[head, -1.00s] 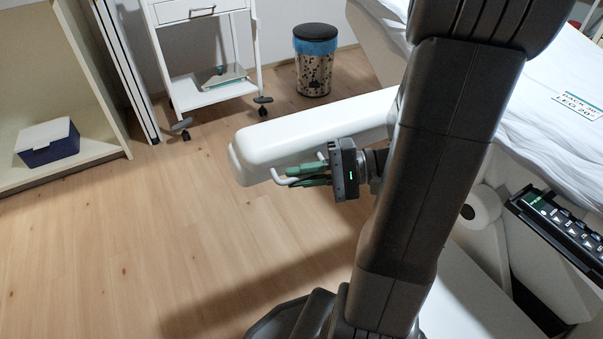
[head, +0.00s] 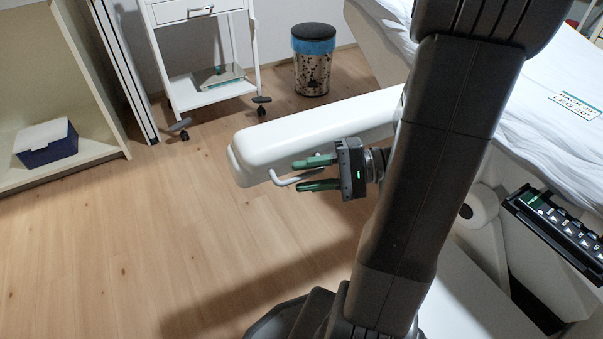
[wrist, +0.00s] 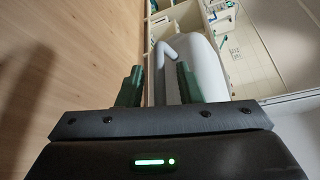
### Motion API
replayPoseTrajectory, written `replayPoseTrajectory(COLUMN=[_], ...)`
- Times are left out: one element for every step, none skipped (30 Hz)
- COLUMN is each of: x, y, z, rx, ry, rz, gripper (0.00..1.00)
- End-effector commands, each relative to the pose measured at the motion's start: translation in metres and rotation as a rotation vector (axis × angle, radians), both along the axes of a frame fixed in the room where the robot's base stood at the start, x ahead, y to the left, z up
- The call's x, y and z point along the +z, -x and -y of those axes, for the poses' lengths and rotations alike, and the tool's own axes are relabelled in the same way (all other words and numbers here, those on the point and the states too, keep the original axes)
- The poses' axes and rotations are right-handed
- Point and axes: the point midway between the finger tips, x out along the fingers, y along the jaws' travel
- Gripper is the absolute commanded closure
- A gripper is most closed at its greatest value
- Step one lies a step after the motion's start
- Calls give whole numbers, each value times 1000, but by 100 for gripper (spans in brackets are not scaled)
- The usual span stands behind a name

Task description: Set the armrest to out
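The white padded armrest (head: 310,128) sticks out from the couch side toward the left in the head view. It also shows in the wrist view (wrist: 205,65). A thin white bent handle (head: 281,182) is on its near side, and it appears in the wrist view too (wrist: 168,46). My gripper (head: 298,175) is beside the armrest, its green fingers spread apart. In the wrist view the open fingers (wrist: 160,68) stand on either side of the handle. I cannot tell whether either finger touches it.
A keypad (head: 562,222) hangs on the couch side at the right. A white trolley (head: 212,90), a bin (head: 313,75) and a shelf unit (head: 70,172) with a blue box (head: 46,144) stand behind. The wooden floor (head: 120,250) at the left is clear.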

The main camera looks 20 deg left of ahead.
Motion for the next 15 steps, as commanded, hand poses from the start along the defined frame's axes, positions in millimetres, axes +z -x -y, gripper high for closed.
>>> replayPoseTrajectory(x=[3, 4, 6, 6, 7, 8, 9, 10, 11, 12, 13, 14, 14, 15, 15], y=[-5, -7, -11, -14, -17, -21, -24, -27, -31, -34, -37, -41, -43, -45, -48], z=[7, 12, 18, 23, 29, 36, 41, 47, 54, 59, 64, 71, 76, 80, 85], rx=[-5, -6, -6, -7, -6, -7, -6, -7, -6, -6, -6, -5, -5, -6, -4], ry=[0, 0, -1, 0, 1, 0, 1, 0, -1, 1, 0, 0, 1, 1, 0], rz=[0, -1, -2, -1, -2, -2, -2, -1, -2, -2, -3, -2, -2, -2, -2], gripper=[67, 67, 67, 67, 67, 67, 67, 67, 67, 67, 67, 67, 67, 67, 67])
